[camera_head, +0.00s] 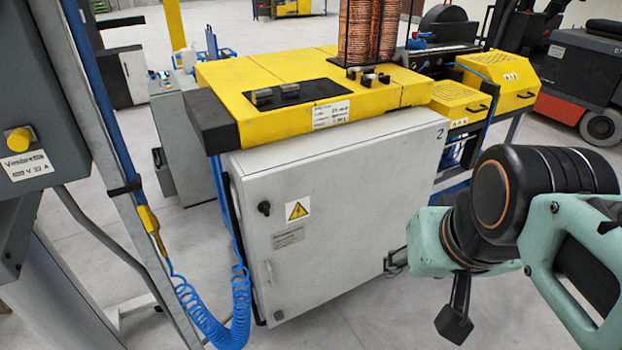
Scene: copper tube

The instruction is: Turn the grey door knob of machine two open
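Machine two is a light grey cabinet (345,215) under a yellow top, with a "2" at the upper right of its front. Its door is shut flat against the frame. A small dark knob (264,208) sits near the door's upper left edge, looking darker than grey. My teal and black arm enters from the right. My gripper (396,262) appears as small grey parts in front of the door's lower right, well to the right of the knob and apart from it. Its finger opening is unclear.
A blue coiled hose (215,318) hangs left of the door, close to its hinge-side or edge. A metal post (105,150) and a grey control box (20,165) with a yellow button stand at the left. The floor in front is clear.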

